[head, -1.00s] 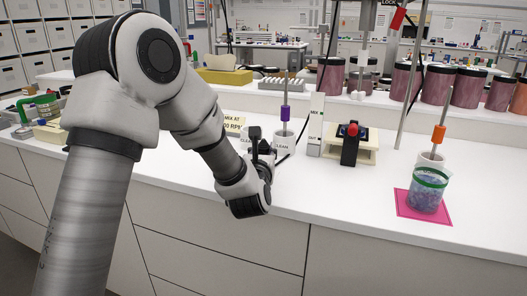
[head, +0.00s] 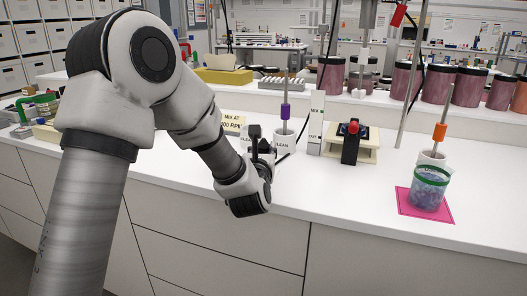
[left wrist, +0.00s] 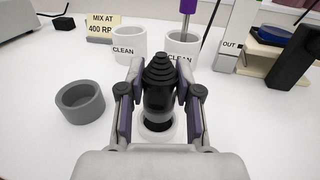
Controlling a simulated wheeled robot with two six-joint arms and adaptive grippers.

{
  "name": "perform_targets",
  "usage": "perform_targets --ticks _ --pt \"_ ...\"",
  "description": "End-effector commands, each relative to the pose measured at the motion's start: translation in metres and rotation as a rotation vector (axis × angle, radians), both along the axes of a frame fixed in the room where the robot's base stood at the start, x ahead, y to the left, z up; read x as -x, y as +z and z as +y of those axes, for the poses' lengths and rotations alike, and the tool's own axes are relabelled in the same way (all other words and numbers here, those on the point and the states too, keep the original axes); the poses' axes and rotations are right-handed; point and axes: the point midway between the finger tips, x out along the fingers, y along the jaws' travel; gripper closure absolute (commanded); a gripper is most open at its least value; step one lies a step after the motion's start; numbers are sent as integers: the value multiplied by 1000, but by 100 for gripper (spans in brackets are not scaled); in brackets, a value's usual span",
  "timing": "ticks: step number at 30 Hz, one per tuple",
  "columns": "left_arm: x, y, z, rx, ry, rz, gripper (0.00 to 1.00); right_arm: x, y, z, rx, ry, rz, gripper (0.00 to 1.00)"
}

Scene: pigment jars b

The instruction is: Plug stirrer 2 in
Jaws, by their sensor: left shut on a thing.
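My left gripper (left wrist: 160,112) is shut on a black piece (left wrist: 159,82) with a stepped, tapering top, possibly a plug. It stands upright between the fingers. A white ring-shaped thing (left wrist: 174,134) shows below and around its lower end; I cannot tell whether they touch. In the head view, my left gripper (head: 260,148) is just in front of the white CLEAN cups. A stirrer with a purple collar (head: 285,111) stands in the right CLEAN cup (head: 284,139). A stirrer with an orange collar (head: 440,132) stands at the right. No number shows on either. My right gripper is not in view.
A grey ring-shaped cup (left wrist: 80,102) is left of my gripper. A white upright panel (head: 316,125) and a device with a red knob (head: 352,143) stand right of the cups. A green-banded jar (head: 430,188) sits on a pink mat (head: 443,216). The counter between is clear.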

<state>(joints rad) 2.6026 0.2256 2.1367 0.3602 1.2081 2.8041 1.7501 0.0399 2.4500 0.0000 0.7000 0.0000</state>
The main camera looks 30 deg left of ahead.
Motion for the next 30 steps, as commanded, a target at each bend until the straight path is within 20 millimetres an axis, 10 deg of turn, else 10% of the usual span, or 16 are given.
perform_targets --ticks 30 --pt "0 1 0 -1 -1 0 100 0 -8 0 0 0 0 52"
